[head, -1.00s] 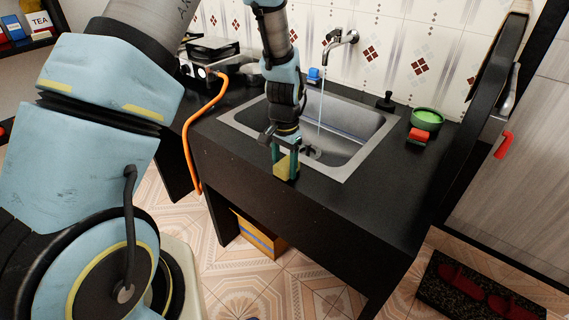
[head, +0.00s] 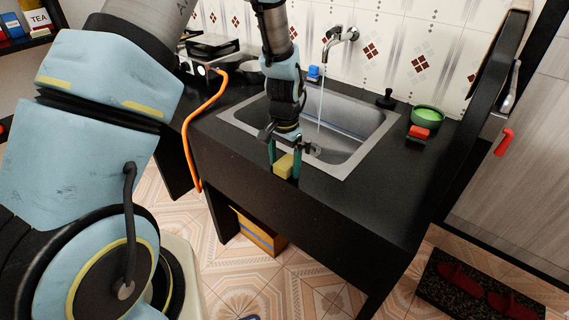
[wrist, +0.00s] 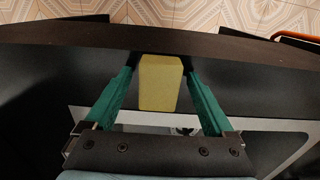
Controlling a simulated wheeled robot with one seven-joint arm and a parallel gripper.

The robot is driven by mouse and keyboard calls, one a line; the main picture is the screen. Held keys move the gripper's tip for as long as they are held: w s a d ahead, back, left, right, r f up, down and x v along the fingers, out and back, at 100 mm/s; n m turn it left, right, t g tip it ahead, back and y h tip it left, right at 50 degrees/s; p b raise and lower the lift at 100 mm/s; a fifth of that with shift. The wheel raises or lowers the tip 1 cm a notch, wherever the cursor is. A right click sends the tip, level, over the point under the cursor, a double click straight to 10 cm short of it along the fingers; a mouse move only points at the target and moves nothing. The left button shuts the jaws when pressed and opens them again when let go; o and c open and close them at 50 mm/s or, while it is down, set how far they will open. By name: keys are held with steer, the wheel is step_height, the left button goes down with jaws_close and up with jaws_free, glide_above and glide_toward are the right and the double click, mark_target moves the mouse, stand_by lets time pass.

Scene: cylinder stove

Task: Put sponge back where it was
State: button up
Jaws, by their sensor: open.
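A yellow sponge (head: 284,166) sits on the black counter's front strip, between the sink and the counter's front edge. In the wrist view the sponge (wrist: 160,82) is upright between the two green fingers, with a gap on each side. My gripper (head: 284,172) is open around the sponge and points down at the counter; its fingers also show in the wrist view (wrist: 160,80). The sponge's underside is hidden.
The steel sink (head: 352,167) with running water lies just behind the gripper. A green bowl (head: 427,117) and a red-topped sponge (head: 420,131) stand at its right. A blue item (head: 314,72) and faucet (head: 341,36) are behind. Free counter (head: 370,205) lies at front right.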

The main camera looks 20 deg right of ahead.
mark_target(284, 163)
step_height(284, 163, up, 12)
steer(key=b, duration=0.2)
steer(key=shift+b, duration=0.4)
steer(key=s+a+r+n, duration=0.1)
steer(key=a+n, duration=0.4)
steer(key=a, duration=0.9)
steer(key=s+a+r+n+t, duration=0.1)
steer(key=a+n, duration=0.5)
steer(key=a, duration=0.9)
steer(key=shift+s+a+r+t, duration=0.25)
steer(key=shift+s+r+t, duration=0.05)
steer(key=shift+s, duration=0.5)
steer(key=shift+c, duration=0.2)
